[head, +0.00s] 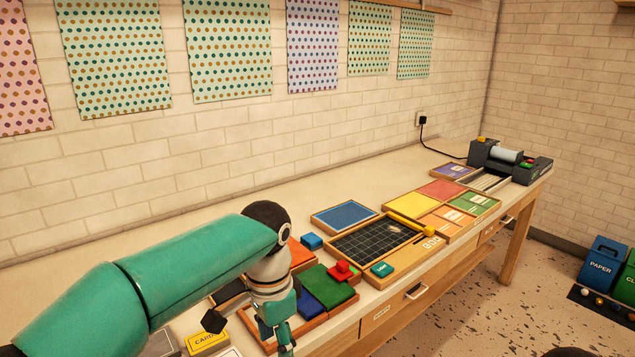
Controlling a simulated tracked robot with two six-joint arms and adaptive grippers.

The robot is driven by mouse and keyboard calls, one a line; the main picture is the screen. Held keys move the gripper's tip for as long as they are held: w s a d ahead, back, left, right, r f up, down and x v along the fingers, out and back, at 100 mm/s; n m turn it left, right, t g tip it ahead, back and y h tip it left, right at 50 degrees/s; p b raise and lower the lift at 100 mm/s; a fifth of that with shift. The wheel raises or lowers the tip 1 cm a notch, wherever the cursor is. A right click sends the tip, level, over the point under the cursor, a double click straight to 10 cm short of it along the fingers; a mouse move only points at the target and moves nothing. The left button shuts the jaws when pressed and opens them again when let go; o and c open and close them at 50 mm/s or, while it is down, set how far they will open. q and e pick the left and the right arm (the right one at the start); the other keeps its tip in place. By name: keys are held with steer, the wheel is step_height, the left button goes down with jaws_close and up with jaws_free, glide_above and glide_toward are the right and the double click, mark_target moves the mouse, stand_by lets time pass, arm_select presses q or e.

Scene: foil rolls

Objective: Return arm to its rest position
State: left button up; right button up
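My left arm (205,262), green with a black and white joint, reaches in from the left over the near part of the bench. Its wrist points down, and my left gripper (286,340) is low at the bottom of the view, over or beside the wooden tray with coloured panels (325,288). The fingertips are small and partly hidden, so I cannot tell whether they are open or whether they hold anything. My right gripper is not in view.
The bench (160,235) runs along a brick wall. Beyond the arm lie a dark gridded board (375,240), a blue panel (343,214), coloured trays (440,190) and a roller machine (505,155). PAPER bin (601,262) stands at right. Bench space by the wall is clear.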

arm_select(q)
steer(key=s+f+n+h, duration=0.3)
steer(key=f+n, duration=0.1)
steer(key=f, duration=1.9)
steer(key=s+a+f+n, duration=0.2)
steer(key=s+f+n, duration=0.2)
steer(key=s+f, duration=0.3)
steer(key=s+a+f+n+h, duration=0.1)
steer(key=s+a+f+n, duration=0.2)
steer(key=s+f, duration=0.5)
steer(key=shift+s+n+t, duration=0.3)
steer(key=shift+s+n, duration=0.4)
steer(key=shift+s, duration=0.4)
steer(key=shift+f, duration=0.1)
